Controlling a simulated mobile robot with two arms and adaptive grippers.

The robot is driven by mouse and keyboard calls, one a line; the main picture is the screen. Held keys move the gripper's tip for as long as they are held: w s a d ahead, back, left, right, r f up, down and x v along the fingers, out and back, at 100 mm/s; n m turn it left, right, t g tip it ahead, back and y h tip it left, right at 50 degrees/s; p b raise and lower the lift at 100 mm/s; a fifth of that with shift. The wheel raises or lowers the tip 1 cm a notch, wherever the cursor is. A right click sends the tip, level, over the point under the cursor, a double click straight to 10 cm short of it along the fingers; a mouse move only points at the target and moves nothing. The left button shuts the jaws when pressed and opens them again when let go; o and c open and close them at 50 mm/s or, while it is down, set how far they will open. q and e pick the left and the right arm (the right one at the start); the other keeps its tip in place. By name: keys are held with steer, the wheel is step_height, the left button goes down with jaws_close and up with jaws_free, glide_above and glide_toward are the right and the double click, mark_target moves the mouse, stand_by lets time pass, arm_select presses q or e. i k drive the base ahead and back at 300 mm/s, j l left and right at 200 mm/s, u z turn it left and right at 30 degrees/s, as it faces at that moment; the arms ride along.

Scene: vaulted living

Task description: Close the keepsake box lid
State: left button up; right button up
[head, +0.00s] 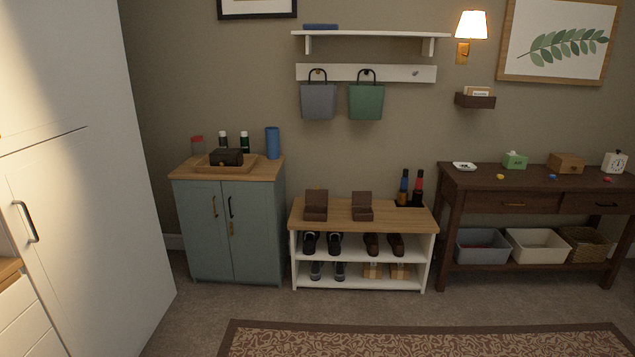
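Two small dark brown boxes stand side by side on the wooden top of the white shoe bench. The left box (316,213) and the right box (362,214) both have their lids raised at the back. A third dark brown box (227,158) sits in a wooden tray on the blue-grey cabinet; its lid looks down. A lighter brown wooden box (566,163) on the dark console table also looks closed. I cannot tell which of these is the keepsake box. Neither of my grippers is in view.
The shoe bench (300,246) holds shoes and small boxes below, and dark bottles (417,189) at its right end. The cabinet (208,235) stands left of it, the console table (450,182) right. Carpet and a patterned rug (420,342) lie clear in front.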

mark_target(316, 196)
steer(key=i+j, duration=0.15)
steer(key=i, duration=0.45)
steer(key=i+j, duration=0.1)
steer(key=i, duration=0.45)
steer(key=i+j, duration=0.15)
steer(key=i, duration=0.45)
steer(key=i+l, duration=0.2)
steer(key=i, duration=0.15)
steer(key=i+l, duration=0.25)
steer(key=i, duration=0.1)
